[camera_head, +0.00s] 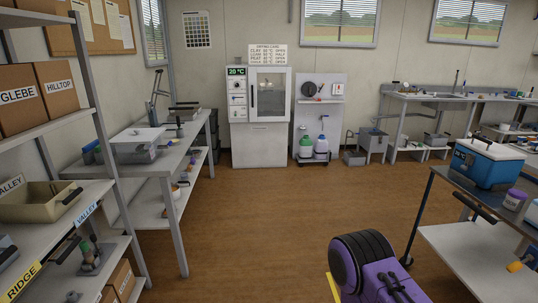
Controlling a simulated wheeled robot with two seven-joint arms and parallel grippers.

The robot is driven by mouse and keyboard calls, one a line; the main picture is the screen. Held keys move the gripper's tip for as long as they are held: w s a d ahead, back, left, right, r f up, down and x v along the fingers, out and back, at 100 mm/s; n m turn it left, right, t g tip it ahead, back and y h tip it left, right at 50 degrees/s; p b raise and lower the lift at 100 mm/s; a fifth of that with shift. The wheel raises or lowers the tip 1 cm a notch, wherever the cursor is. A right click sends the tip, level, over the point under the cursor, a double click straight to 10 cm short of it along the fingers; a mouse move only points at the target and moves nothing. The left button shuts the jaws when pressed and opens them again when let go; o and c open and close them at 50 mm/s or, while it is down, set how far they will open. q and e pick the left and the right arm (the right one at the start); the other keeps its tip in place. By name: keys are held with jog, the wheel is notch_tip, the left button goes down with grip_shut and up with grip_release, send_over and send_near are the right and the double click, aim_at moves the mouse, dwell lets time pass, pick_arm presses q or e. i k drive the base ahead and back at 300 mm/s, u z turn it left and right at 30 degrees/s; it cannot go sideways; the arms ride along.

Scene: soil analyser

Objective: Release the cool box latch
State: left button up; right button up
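The cool box (484,168) is blue with a white lid. It stands on the dark top of the cart at the right. A dark handle lies on its lid, and a dark label shows on its near left side. I cannot make out the latch or its state at this size. A purple and black part at the bottom, right of centre, appears to be my own arm and is well apart from the cool box. No fingertips of my left or right gripper show.
A purple-lidded tub (515,199) stands beside the cool box. Shelves (75,185) with boxes and bins line the left, beside a grey bench (150,165). A drying oven (258,115) stands at the back wall. The brown floor (290,215) between is clear.

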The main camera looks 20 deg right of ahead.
aim_at(463, 167)
jog(key=z, duration=0.3)
jog(key=i, duration=1.65)
jog(key=z, duration=1.55)
jog(key=i, duration=1.05)
jog(key=z, duration=1.4)
jog(key=i, duration=0.55)
jog(key=z, duration=1.4)
jog(key=k, duration=0.35)
jog(key=u, duration=1.2)
